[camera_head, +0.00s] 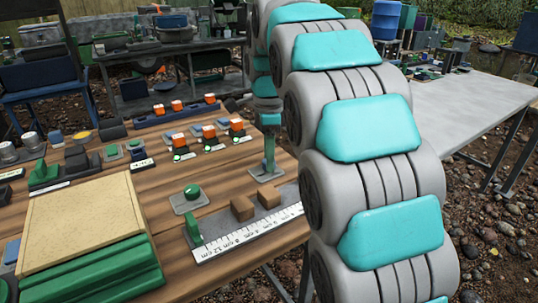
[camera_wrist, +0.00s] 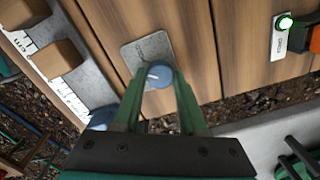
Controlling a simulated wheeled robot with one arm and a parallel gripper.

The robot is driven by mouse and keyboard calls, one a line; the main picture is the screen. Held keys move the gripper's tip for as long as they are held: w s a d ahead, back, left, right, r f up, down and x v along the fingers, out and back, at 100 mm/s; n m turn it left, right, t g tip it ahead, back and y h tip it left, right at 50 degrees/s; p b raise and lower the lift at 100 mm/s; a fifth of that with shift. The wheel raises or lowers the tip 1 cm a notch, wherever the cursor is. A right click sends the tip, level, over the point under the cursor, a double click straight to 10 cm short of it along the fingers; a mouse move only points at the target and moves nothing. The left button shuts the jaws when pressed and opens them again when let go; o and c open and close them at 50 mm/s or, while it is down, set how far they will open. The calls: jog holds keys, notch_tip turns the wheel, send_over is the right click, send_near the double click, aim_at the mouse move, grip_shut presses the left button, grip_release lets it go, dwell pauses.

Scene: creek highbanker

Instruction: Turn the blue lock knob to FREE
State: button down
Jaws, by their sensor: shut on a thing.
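The blue lock knob (camera_wrist: 160,77) sits on a grey plate (camera_wrist: 140,52) fixed to the wooden bench top. A short white mark shows on the knob; the plate's lettering is too small to read. My gripper (camera_wrist: 158,82) has its two green fingers on either side of the knob, shut on it. In the head view my gripper (camera_head: 269,165) reaches down to the same plate (camera_head: 258,173) near the bench's right edge, and the knob is hidden there.
A ruler strip (camera_head: 248,233) with two brown blocks (camera_head: 255,202) lies in front of the plate. Orange-topped switches (camera_head: 209,134) stand behind it. A green knob (camera_head: 192,192) is to the left. A grey table (camera_head: 470,95) stands at right, beyond my arm.

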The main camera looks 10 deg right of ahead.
jog(key=n, duration=0.3)
jog(key=shift+n, duration=2.2)
jog(key=shift+c, duration=2.2)
grip_release()
jog(key=shift+r, duration=0.1)
jog(key=shift+r+p, duration=0.55)
jog(key=shift+r, duration=3.3)
